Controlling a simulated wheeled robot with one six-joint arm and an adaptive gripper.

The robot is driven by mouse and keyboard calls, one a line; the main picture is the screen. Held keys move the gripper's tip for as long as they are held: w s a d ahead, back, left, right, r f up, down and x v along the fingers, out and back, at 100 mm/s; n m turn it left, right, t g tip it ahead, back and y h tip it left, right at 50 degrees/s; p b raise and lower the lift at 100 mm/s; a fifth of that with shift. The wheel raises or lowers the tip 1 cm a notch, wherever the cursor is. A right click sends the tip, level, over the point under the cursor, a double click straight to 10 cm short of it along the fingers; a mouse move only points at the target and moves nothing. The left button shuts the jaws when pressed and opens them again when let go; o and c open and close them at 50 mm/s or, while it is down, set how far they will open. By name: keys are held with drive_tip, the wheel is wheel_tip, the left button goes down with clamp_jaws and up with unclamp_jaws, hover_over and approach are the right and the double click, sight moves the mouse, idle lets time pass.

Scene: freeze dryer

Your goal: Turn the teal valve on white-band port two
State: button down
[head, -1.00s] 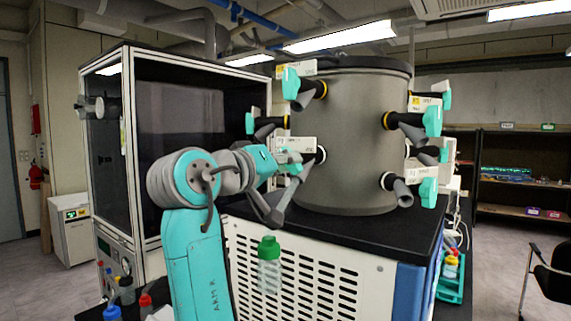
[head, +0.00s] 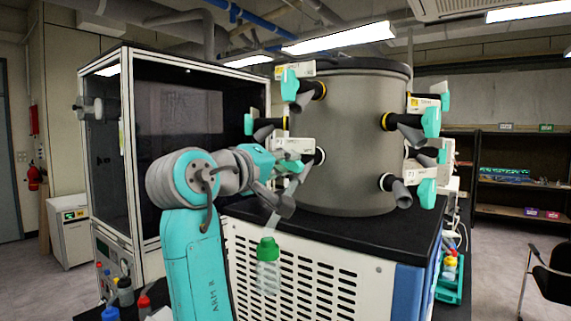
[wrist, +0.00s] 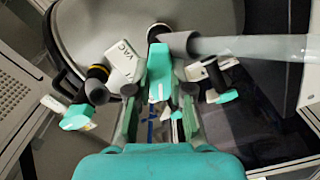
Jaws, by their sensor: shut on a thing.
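The teal valve (wrist: 160,70) lies between the two fingers of my gripper (wrist: 160,122) in the wrist view, and the fingers are shut on it. In the head view my gripper (head: 288,166) is at the lower left port (head: 319,156) of the grey drum, which has a white band. The valve is largely hidden there by the gripper. A grey connector (wrist: 180,44) with a clear tube sits just beyond the valve in the wrist view. A clear bottle with a green cap (head: 267,250) hangs below in the head view.
The grey drum (head: 345,130) carries several other ports with teal valves, such as the upper left one (head: 290,86) and the lower right one (head: 427,193). White label plates stand close by. A glass-fronted cabinet (head: 180,120) is on the left.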

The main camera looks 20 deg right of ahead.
drive_tip(key=c, duration=1)
unclamp_jaws()
drive_tip(key=shift+c, duration=0.2)
drive_tip(key=v, duration=1.2)
drive_tip(key=shift+a, duration=0.2)
